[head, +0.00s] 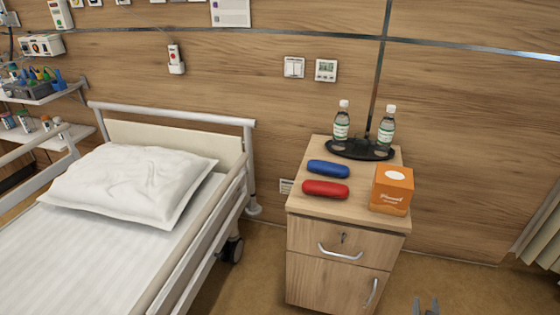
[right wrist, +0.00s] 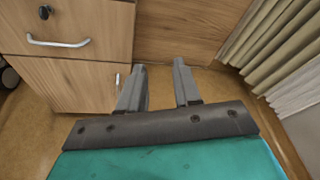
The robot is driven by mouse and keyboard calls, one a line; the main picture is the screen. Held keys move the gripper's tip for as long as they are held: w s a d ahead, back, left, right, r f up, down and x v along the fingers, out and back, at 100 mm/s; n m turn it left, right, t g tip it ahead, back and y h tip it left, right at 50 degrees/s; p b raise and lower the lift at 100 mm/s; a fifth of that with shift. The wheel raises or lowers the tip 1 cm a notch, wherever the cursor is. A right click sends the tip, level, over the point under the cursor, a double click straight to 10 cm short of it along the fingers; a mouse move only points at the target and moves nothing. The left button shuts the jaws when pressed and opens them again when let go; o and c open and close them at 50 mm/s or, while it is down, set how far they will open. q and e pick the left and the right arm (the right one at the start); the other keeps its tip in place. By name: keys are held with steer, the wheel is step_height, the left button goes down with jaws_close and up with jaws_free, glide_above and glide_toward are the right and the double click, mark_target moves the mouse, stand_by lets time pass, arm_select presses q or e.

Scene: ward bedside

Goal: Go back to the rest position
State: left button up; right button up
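My right gripper (head: 426,306) shows at the bottom edge of the head view, low in front of the bedside cabinet (head: 345,207) and to its right. In the right wrist view its two fingers (right wrist: 161,88) stand apart with nothing between them, so it is open and empty. Beyond the fingers are the cabinet's front (right wrist: 75,80) and the floor. Nothing touches the fingers. My left gripper is in neither view.
On the cabinet top stand two bottles on a black tray (head: 345,152), a blue case (head: 328,169), a red case (head: 325,189) and an orange tissue box (head: 392,190). A bed (head: 110,250) is at left. A curtain (head: 540,232) hangs at right.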

steer(key=d+r, duration=0.1)
steer(key=d, duration=0.4)
steer(key=s+a+f+m+g+y, duration=0.45)
steer(key=s+a+m, duration=0.4)
steer(key=m, duration=0.65)
steer(key=s+a+r+m+y, duration=0.4)
steer(key=r+m, duration=0.6)
steer(key=m, duration=0.3)
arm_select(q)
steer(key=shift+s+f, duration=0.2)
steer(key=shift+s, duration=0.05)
arm_select(e)
steer(key=a+m+t, duration=0.1)
steer(key=a+m, duration=0.4)
steer(key=a, duration=0.5)
steer(key=shift+f, duration=0.35)
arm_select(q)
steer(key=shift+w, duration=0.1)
arm_select(e)
steer(key=shift+a+t, duration=0.1)
steer(key=shift+t, duration=0.15)
